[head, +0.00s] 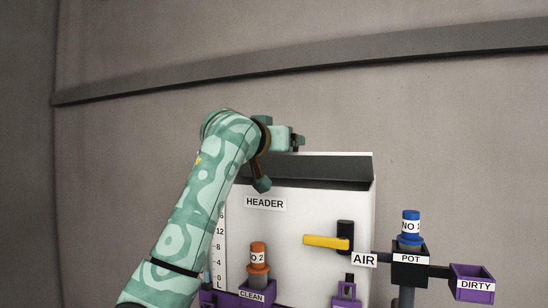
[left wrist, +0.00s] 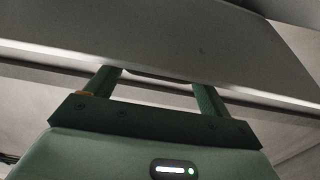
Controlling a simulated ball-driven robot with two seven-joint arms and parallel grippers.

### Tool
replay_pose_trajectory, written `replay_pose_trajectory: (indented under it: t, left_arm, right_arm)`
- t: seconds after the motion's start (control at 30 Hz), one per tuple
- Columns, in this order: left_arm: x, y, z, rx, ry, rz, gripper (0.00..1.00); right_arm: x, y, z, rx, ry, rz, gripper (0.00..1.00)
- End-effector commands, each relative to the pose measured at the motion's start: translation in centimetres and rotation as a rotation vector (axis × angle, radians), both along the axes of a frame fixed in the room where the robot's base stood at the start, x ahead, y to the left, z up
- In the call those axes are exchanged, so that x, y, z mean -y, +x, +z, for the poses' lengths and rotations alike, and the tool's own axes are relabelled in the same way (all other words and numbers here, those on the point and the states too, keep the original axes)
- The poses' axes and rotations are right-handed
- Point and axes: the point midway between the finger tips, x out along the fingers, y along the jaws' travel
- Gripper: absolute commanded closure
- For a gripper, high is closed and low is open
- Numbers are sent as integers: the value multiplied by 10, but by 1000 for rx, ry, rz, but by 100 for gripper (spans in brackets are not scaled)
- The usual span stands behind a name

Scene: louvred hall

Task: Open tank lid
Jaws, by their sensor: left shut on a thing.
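The tank (head: 300,228) is a white box labelled HEADER, with a level scale down its left side. A dark grey band shows across its top, under a thin white edge; I cannot tell whether this is the lid's face or the inside of the tank. My left gripper (head: 299,141) is at the top edge of the tank, with my arm covering its upper left corner. My right gripper is not in view.
A yellow lever (head: 325,242) sticks out on the tank front, by the AIR label. An orange bottle (head: 258,252) stands in a purple CLEAN holder (head: 225,298). At right are a black POT holder (head: 410,272) with a blue bottle (head: 410,222) and a purple DIRTY box (head: 472,272).

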Motion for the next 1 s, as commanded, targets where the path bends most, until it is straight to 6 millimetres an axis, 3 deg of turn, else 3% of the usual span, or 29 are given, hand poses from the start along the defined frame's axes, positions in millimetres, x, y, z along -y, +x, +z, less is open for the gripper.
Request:
replay_pose_trajectory:
  t: [0.1,0.33,0.37,0.4,0.43,0.7,0.77,1.0]
  left_arm:
    - [3,7,18,7,-3,-2,59]
    - [7,19,33,7,-2,-2,61]
    - [8,20,34,7,-2,-2,68]
    - [9,22,36,6,-1,-2,92]
    - [9,23,35,5,-2,-2,99]
    - [8,23,33,2,-1,-1,24]
    - [8,23,32,1,0,-1,9]
    - [8,23,32,1,0,-1,9]
  right_arm:
    - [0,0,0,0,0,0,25]
    - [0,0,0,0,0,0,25]
    - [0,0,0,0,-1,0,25]
    - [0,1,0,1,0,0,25]
    - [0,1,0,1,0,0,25]
    - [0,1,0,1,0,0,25]
    - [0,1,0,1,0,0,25]
    - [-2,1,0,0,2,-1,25]
